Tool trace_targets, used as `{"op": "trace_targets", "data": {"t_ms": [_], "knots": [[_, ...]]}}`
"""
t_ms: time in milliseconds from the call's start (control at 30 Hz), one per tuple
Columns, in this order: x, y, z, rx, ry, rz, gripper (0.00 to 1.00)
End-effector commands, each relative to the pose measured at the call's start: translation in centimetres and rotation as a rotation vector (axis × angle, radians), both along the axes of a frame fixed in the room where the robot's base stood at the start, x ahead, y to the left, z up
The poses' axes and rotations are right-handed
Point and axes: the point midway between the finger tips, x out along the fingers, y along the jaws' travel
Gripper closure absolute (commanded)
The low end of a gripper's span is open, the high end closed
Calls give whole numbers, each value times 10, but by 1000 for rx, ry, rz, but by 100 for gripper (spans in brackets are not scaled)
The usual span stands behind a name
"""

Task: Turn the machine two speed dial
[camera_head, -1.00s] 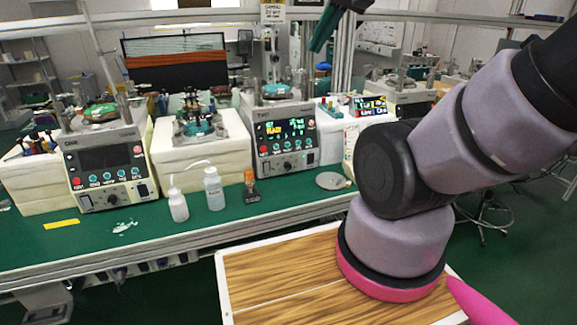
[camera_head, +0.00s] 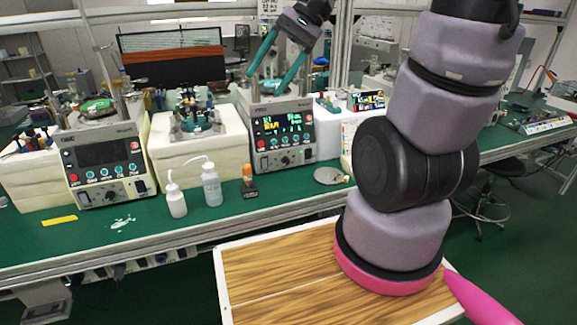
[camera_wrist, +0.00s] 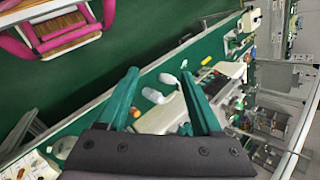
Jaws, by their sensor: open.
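Machine two (camera_head: 262,111) is a grey unit with a lit display, standing on the bench right of centre in the head view. Its speed dial appears to be the dark round knob (camera_head: 285,160) low on the front panel. My gripper (camera_head: 266,84) is above machine two in the picture, with green fingers spread and nothing between them. Its fingers overlap the machine's upper parts in this view; the exact gap in depth is hard to tell. The open fingers also show in the wrist view (camera_wrist: 160,73). I cannot make out the dial there.
Machine one (camera_head: 103,160) stands at left with a dark display. Two white bottles (camera_head: 176,200) (camera_head: 212,186) and an orange-capped bottle (camera_head: 248,180) stand in front of the machines. A round metal plate (camera_head: 328,175) lies to the right. The green front strip (camera_head: 150,232) is mostly clear.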

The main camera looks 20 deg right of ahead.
Motion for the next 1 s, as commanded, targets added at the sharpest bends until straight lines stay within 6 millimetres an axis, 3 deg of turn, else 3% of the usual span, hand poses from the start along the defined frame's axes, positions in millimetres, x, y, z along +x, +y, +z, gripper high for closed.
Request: {"op": "trace_targets", "data": {"t_ms": [300,533,767,867,1000], "knots": [[57,48,-22,489,339,-68,33],[126,53,-47,856,466,-244,33],[203,25,-106,1177,489,-537,33],[231,4,-145,1288,468,-699,33],[258,-34,-212,1401,407,-956,33]]}}
